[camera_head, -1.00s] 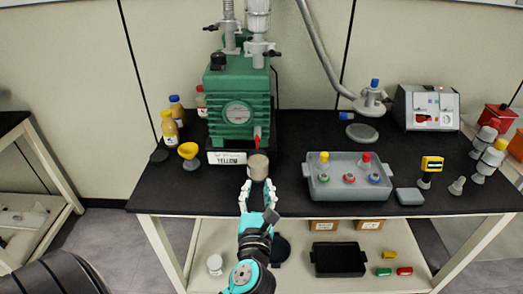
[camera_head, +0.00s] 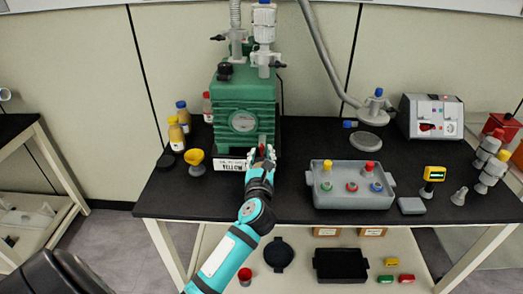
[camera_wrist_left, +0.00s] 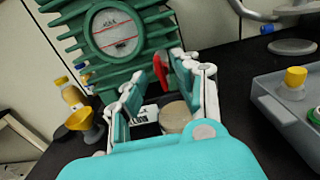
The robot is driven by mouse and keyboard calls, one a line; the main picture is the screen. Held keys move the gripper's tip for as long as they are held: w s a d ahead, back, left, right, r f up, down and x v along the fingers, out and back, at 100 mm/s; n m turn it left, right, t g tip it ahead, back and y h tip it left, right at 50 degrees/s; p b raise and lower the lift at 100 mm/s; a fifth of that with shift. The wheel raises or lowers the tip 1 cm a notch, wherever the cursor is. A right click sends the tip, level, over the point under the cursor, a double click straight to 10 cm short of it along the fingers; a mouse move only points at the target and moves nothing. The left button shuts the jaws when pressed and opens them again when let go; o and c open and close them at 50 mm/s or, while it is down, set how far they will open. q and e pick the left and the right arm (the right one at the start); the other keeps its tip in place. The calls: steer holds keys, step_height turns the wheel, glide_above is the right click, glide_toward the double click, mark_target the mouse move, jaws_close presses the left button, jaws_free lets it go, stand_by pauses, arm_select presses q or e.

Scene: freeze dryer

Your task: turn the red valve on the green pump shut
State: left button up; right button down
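The green pump (camera_head: 230,98) stands on the black bench, with a round gauge on its front. The red valve (camera_head: 262,140) is a small upright handle low on the pump's front; it also shows in the left wrist view (camera_wrist_left: 161,68). My left gripper (camera_head: 261,154) is at the pump's lower front, just before the valve. In the left wrist view its fingers (camera_wrist_left: 157,70) are apart, with the valve between their tips, closer to the right finger. I cannot tell whether that finger touches it. My right gripper is not in view.
A beige cylinder (camera_wrist_left: 175,117) stands below the fingers. A white label (camera_head: 229,164) sits before the pump. A yellow funnel (camera_head: 195,158) and bottles (camera_head: 176,135) are left of it. A grey tray (camera_head: 335,198) with coloured caps is right. The bench (camera_head: 300,150) between pump and tray is partly clear.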

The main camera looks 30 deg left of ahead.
arm_select(q)
steer(key=shift+x, duration=0.8)
steer(key=shift+w, duration=0.1)
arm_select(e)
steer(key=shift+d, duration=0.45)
arm_select(q)
steer(key=shift+c, duration=0.2)
jaws_close()
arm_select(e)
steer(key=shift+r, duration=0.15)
